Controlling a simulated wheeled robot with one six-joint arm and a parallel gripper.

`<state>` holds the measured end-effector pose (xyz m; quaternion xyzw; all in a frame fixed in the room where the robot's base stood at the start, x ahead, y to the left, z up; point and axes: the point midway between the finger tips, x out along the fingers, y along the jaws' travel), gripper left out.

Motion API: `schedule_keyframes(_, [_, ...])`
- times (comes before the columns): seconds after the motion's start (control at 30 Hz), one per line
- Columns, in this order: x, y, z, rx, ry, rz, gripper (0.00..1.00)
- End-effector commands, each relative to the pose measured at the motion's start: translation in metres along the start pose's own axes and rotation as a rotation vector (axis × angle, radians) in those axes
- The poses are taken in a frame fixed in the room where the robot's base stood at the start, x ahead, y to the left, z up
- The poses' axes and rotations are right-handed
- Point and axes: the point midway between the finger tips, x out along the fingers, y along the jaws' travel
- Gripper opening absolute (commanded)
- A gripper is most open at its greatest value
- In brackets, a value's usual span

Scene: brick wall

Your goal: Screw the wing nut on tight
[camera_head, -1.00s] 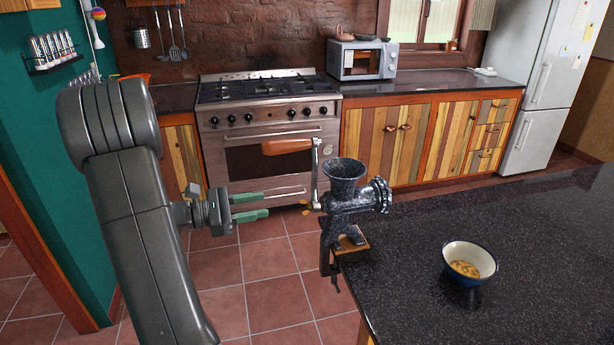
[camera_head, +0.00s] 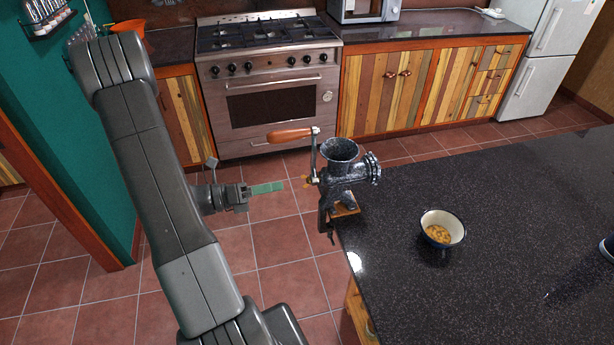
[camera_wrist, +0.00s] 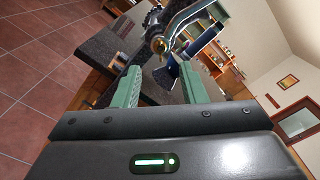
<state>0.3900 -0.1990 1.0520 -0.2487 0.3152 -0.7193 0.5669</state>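A small brass wing nut (camera_head: 307,181) sits at the hub of the crank handle (camera_head: 290,135) on the side of a dark cast-iron grinder (camera_head: 338,180). The grinder is clamped to the counter's edge. My gripper (camera_head: 282,186) points right at the wing nut, a short gap away. In the wrist view my gripper (camera_wrist: 158,68) is open and empty, its green fingers apart. The wing nut (camera_wrist: 158,44) shows beyond the fingertips, roughly between them. The crank arm (camera_wrist: 195,22) runs up and right from it. How tightly the nut sits cannot be told.
A dark speckled counter (camera_head: 500,220) carries a white bowl (camera_head: 443,228) with yellowish-brown contents, right of the grinder. A stove (camera_head: 270,90) and cabinets (camera_head: 395,90) stand behind. Tiled floor is open below my gripper.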

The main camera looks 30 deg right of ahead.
Motion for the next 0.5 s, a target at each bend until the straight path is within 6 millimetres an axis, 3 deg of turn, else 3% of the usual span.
schedule_keyframes(0.17, [0.002, 0.000, 0.000, 0.002, 0.001, -0.001, 0.38])
schedule_keyframes(0.5, [0.025, 0.000, 0.000, 0.004, 0.002, -0.002, 0.38])
